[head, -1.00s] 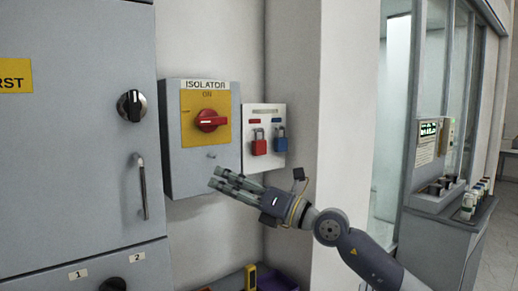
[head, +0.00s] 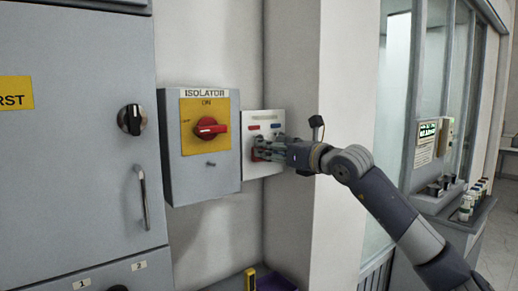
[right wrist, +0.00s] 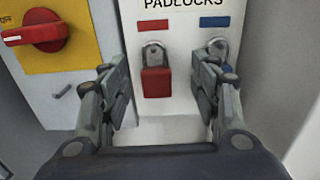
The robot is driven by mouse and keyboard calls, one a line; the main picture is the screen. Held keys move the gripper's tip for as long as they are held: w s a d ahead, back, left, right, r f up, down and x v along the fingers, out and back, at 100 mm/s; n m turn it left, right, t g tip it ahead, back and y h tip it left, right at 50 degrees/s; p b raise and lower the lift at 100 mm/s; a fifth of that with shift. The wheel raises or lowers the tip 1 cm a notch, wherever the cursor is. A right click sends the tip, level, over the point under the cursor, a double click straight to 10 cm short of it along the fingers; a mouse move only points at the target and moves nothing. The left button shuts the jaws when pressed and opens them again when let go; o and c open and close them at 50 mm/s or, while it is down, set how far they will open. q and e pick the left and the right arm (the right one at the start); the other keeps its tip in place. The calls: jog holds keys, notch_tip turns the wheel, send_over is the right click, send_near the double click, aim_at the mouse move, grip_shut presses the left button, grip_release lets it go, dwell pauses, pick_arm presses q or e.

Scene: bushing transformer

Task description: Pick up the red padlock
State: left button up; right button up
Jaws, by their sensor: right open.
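The red padlock (right wrist: 156,82) hangs by its shackle on the white padlock board, below a red label, in the right wrist view. In the head view only a bit of its red body (head: 257,155) shows beside my fingers. My right gripper (right wrist: 162,82) is open, with one finger on each side of the red padlock and a gap to it on both sides. In the head view my right gripper (head: 266,148) is at the board. The blue padlock's shackle (right wrist: 217,46) shows behind the right finger, which hides most of its body. My left gripper is not seen.
The padlock board (head: 248,124) is on the wall, right of the grey isolator box (head: 205,175) with its red rotary handle (head: 209,127). A wall corner stands close on the right. A purple bin (head: 275,281) with a yellow item is below.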

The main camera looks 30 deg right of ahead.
jog(key=w, duration=0.1)
jog(key=w+p, duration=0.1)
jog(key=w, duration=0.1)
jog(key=w+a+f+p, duration=0.1)
jog(key=shift+w, duration=0.15)
jog(key=c, duration=1.2)
jog(key=shift+r, duration=0.2)
